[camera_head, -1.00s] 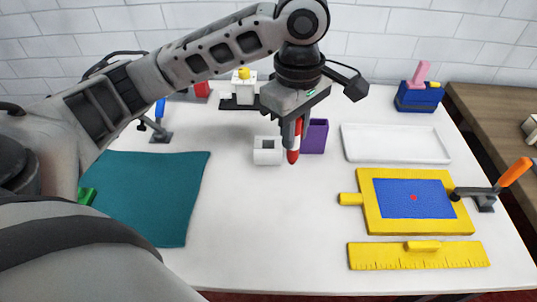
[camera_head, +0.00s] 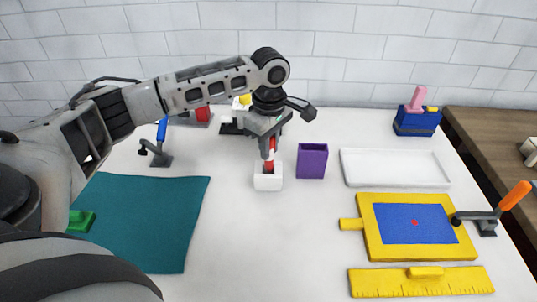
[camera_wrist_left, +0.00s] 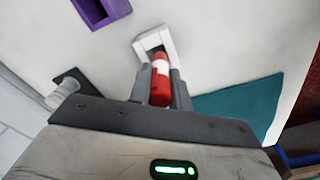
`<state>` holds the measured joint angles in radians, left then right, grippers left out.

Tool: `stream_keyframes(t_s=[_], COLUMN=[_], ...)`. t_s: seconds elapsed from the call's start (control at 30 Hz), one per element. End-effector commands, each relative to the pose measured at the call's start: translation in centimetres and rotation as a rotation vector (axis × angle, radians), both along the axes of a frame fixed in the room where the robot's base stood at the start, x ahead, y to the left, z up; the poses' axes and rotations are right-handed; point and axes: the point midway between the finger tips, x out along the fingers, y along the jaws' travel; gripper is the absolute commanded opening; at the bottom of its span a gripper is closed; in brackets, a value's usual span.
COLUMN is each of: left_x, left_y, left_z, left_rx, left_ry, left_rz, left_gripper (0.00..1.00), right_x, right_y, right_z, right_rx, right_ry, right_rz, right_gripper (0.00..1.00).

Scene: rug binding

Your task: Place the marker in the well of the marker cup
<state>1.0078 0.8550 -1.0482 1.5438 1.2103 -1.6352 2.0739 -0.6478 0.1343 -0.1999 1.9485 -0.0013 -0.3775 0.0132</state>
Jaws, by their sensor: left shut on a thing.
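The marker (camera_head: 270,148) is red with a white band and stands roughly upright in my left gripper (camera_head: 268,143), which is shut on it. It also shows between the fingers in the left wrist view (camera_wrist_left: 160,82). The white marker cup (camera_head: 268,182) stands on the table directly below. The marker's lower end overlaps the cup's opening; how deep it sits in the well I cannot tell. In the left wrist view, the cup's rim (camera_wrist_left: 168,38) shows past the marker's end, partly hidden by marker and fingers. My right gripper is not in view.
A purple open box (camera_head: 312,163) stands just right of the cup. A white tray (camera_head: 395,182), a yellow-framed blue panel (camera_head: 370,238) and a yellow ruler (camera_head: 385,283) lie to the right. A teal cloth (camera_head: 145,220) lies to the left. The table front is clear.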

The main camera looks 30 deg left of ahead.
Motion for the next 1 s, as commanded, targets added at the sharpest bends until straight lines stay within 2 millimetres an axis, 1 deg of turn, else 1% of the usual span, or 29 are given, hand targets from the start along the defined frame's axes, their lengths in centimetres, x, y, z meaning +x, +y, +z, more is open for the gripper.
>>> stream_keyframes(t_s=[0.07, 0.13, 0.23, 0.33, 0.7, 0.73, 0.77, 0.8, 1.0], left_x=[0.1, 0.3, 0.3, 0.3, 0.3, 0.3, 0.3, 0.3, 0.3], left_y=[0.2, 0.5, 0.4, 0.4, 0.4, 0.4, 0.4, 0.4, 0.4], left_z=[-0.3, -1.1, -2.6, -3.5, -4.0, -4.0, -3.9, -3.9, -3.9], left_rx=[0.000, 0.001, 0.001, 0.000, -0.001, -0.001, -0.001, 0.000, 0.000], left_ry=[0.001, 0.002, 0.002, 0.000, 0.000, 0.000, -0.001, -0.001, 0.000], left_rz=[0.000, 0.001, 0.000, 0.000, 0.000, 0.000, 0.000, 0.000, 0.000], left_gripper=[0.00, 0.00, 0.00, 0.00, 0.00, 0.22, 0.30, 0.41, 0.41], right_x=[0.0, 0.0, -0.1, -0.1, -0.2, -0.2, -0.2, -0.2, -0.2], right_y=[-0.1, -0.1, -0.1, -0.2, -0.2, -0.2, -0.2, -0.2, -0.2], right_z=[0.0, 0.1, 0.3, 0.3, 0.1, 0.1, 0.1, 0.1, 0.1], right_rx=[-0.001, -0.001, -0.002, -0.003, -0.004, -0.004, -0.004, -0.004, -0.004], right_ry=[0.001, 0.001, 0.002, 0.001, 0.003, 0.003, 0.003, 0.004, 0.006], right_rz=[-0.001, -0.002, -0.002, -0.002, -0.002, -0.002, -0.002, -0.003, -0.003], right_gripper=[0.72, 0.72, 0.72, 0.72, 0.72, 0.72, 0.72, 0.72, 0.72])
